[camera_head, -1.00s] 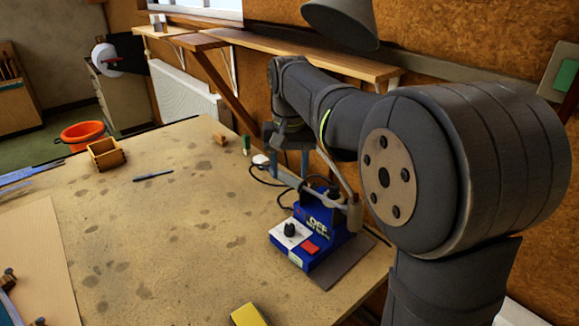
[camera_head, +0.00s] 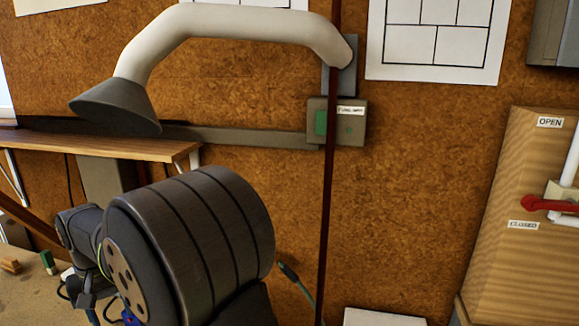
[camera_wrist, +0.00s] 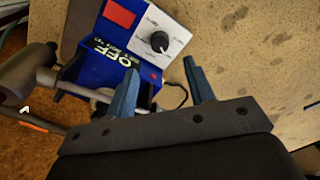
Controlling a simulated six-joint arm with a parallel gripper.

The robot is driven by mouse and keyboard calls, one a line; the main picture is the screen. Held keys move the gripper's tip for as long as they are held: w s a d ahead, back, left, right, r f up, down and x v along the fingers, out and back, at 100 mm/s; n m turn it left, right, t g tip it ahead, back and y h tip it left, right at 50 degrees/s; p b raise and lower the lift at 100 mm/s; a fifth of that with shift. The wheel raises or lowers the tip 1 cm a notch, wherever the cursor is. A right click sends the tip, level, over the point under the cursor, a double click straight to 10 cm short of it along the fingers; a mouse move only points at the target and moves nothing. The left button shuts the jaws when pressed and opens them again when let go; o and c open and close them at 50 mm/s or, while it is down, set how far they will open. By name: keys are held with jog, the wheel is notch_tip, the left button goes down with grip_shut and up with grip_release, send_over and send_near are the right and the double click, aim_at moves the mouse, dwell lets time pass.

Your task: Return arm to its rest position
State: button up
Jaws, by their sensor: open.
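My gripper (camera_wrist: 160,90) shows in the wrist view with its two blue fingers apart and nothing between them. Beyond the fingertips stands a blue soldering station (camera_wrist: 113,40) with a white front panel, a black knob, a red switch and the word OFF. A soldering iron in its holder (camera_wrist: 50,80) is at the left of that view. In the head view my arm fills the lower left, and my gripper is mostly hidden behind it at the lower left edge.
A wooden shelf (camera_head: 100,147) runs along the wall behind my arm. A fume hood (camera_head: 118,104) on a white pipe hangs above it. A switch box (camera_head: 350,121) is on the wall. A wooden cabinet (camera_head: 515,215) with a red-handled valve stands right. The bench (camera_wrist: 250,50) is clear beyond the fingers.

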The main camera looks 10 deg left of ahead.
notch_tip(320, 180, down, 8)
jog(key=shift+f, duration=0.25)
jog(key=shift+r, duration=0.1)
notch_tip(320, 180, up, 17)
notch_tip(320, 180, down, 17)
jog(key=shift+f, duration=0.1)
jog(key=shift+n, duration=0.3)
jog(key=n, duration=0.5)
jog(key=shift+n, duration=0.3)
notch_tip(320, 180, up, 15)
jog(key=shift+f, duration=0.15)
dwell(0.4)
